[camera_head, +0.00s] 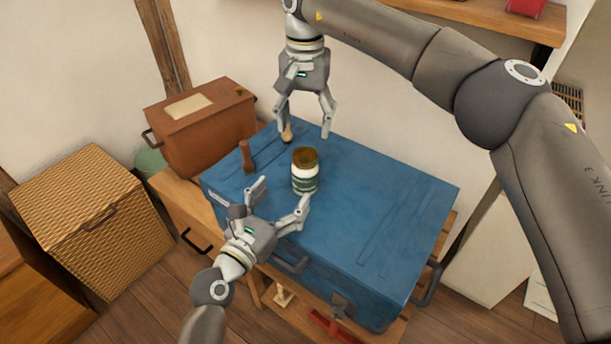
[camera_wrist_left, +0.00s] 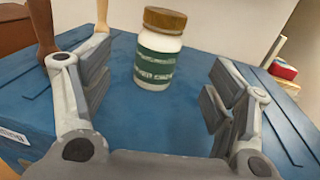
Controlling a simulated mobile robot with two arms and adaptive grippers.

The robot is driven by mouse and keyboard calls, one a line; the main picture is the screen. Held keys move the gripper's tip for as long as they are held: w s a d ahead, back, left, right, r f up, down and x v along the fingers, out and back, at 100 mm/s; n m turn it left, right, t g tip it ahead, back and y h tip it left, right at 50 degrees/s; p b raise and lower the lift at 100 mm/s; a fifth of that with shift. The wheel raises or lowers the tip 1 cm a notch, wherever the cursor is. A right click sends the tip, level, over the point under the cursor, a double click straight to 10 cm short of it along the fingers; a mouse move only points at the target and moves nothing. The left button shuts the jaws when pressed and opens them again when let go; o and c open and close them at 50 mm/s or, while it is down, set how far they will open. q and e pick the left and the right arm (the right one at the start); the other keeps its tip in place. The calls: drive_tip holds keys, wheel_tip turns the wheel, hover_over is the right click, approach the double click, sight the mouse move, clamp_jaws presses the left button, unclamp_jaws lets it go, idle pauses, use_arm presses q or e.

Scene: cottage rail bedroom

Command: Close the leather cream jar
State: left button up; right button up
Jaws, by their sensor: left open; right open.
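The leather cream jar (camera_head: 304,181) stands upright on top of a blue trunk (camera_head: 385,200). It is white with a green label, and its brown lid (camera_head: 305,157) sits on top. I cannot tell how tightly the lid is seated. In the left wrist view the jar (camera_wrist_left: 154,66) and lid (camera_wrist_left: 165,19) show ahead, between the open fingers and beyond them. My left gripper (camera_head: 280,197) is open and empty, in front of the jar and a little left of it. My right gripper (camera_head: 305,131) is open and empty, above and behind the jar.
A brown wooden handle (camera_head: 246,156) stands left of the jar. A pale wooden piece (camera_head: 287,133) is near my right gripper's left finger. A brown case (camera_head: 200,133) and wicker box (camera_head: 90,215) stand left. The trunk top right of the jar is clear.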

sight(299, 176)
use_arm(q)
drive_tip(key=x, duration=1)
drive_tip(key=shift+w, duration=0.15)
clamp_jaws()
use_arm(e)
drive_tip(key=m, duration=0.9)
drive_tip(key=shift+f, duration=0.15)
idle(0.3)
drive_tip(key=shift+f, duration=3.9)
drive_tip(key=shift+c, duration=0.3)
